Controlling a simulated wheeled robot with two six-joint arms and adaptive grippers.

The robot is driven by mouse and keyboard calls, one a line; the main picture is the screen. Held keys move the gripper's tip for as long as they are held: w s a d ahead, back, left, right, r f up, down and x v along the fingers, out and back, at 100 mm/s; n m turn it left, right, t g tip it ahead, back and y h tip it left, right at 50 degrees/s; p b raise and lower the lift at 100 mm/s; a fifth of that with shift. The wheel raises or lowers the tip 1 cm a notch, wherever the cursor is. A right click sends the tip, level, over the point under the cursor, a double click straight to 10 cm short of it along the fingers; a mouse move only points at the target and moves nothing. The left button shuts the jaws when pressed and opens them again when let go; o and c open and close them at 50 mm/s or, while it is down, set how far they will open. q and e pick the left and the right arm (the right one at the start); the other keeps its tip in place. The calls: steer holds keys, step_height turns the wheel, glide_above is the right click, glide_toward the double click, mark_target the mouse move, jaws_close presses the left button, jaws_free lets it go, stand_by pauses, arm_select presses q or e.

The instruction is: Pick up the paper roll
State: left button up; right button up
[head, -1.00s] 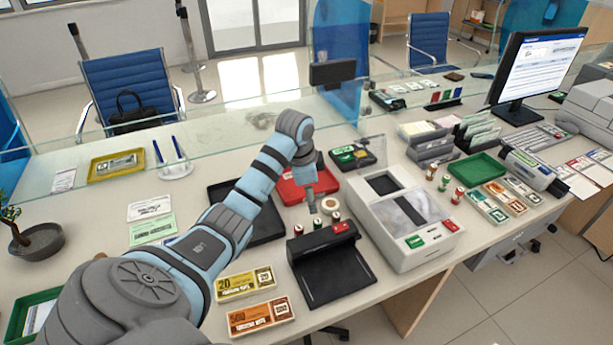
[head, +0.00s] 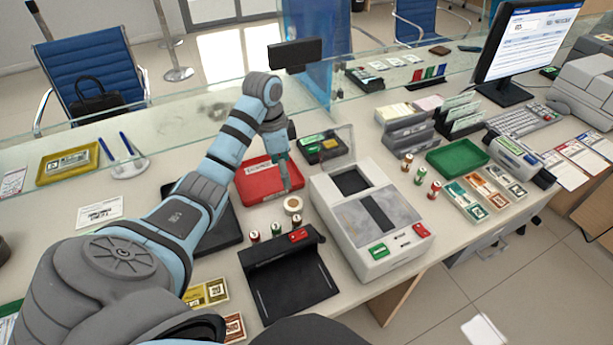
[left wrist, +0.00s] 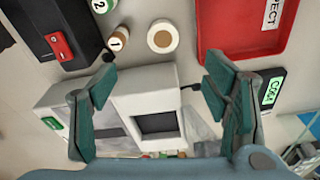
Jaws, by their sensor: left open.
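The paper roll (head: 293,205) is a small round item with a cream top and a tan centre. It lies on the counter between the red tray and the black reader. In the left wrist view the roll (left wrist: 163,36) shows from above, beyond and between the spread fingertips. My left gripper (head: 286,184) points down just behind the roll, by the red tray's right edge. In the left wrist view my left gripper (left wrist: 159,78) has its teal fingers wide apart with nothing between them. My right gripper is not in view.
The red tray (head: 244,190) is left of the roll. The white counting machine (head: 375,248) stands close on its right. Small numbered cylinders (head: 275,229) and the black reader (head: 290,278) are in front. A glass screen (head: 215,108) runs behind.

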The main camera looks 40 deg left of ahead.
arm_select(q)
step_height(320, 180, down, 3)
steer(key=w+b, duration=0.2)
glide_above(294, 203)
steer(key=s, duration=0.2)
steer(key=f, duration=0.4)
steer(key=f+b, duration=0.1)
steer(key=f, duration=0.1)
steer(key=shift+w+a, duration=0.15)
steer(key=shift+w, duration=0.1)
steer(key=f, duration=0.2)
steer(key=w+f+b, duration=0.1)
steer(key=f, duration=0.2)
steer(key=shift+w+f, duration=0.2)
steer(key=shift+f, duration=0.05)
steer(key=shift+s+r, duration=0.15)
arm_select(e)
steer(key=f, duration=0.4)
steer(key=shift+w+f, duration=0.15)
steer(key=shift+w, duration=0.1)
arm_select(q)
steer(key=c, duration=1.2)
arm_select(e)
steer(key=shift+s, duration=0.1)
